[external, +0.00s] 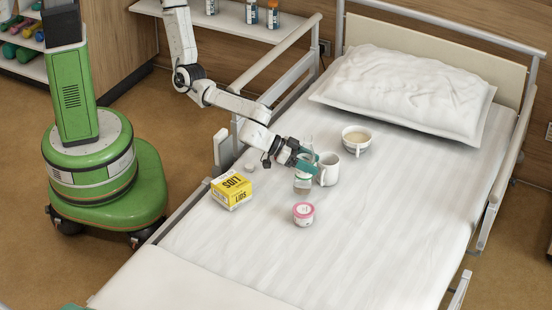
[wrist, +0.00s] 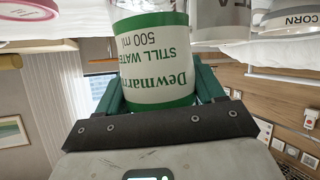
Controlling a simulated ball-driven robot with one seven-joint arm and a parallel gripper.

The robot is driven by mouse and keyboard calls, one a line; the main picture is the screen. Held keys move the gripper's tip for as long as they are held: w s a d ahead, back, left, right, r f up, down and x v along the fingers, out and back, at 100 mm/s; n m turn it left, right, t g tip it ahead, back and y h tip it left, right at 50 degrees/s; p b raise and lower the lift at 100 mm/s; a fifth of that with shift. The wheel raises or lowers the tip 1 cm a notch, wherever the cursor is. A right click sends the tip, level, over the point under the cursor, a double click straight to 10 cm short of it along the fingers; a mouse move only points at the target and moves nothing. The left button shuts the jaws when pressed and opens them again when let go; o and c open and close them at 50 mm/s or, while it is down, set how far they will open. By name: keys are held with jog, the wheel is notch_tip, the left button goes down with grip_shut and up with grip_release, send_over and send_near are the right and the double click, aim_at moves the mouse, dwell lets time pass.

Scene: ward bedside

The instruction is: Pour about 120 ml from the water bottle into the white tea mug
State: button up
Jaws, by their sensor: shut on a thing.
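The water bottle (external: 303,183) is clear with a white and green label. In the external view it is upright, just left of the white tea mug (external: 328,171). My gripper (external: 304,160) is shut around the bottle from the left. I cannot tell whether the bottle's base rests on the bed. The wrist view is upside down. There the bottle's label (wrist: 157,60) reads "STILL WATER 500 ml" between my fingers, and part of the mug (wrist: 222,18) shows beside it. The mug stands upright on the bed, and its inside is hard to make out.
A bowl (external: 356,141) with pale contents stands behind the mug; its wrist-view label (wrist: 293,20) reads "CORN". A pink-lidded tub (external: 303,214) is in front. A yellow box (external: 231,190) and a small white round thing (external: 249,167) lie left. A pillow (external: 405,90) fills the bed's head.

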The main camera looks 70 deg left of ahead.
jog(key=shift+f+t+b, duration=0.15)
jog(key=shift+t+b, duration=0.25)
jog(key=shift+b, duration=0.3)
jog(key=shift+m, duration=0.3)
dwell(0.3)
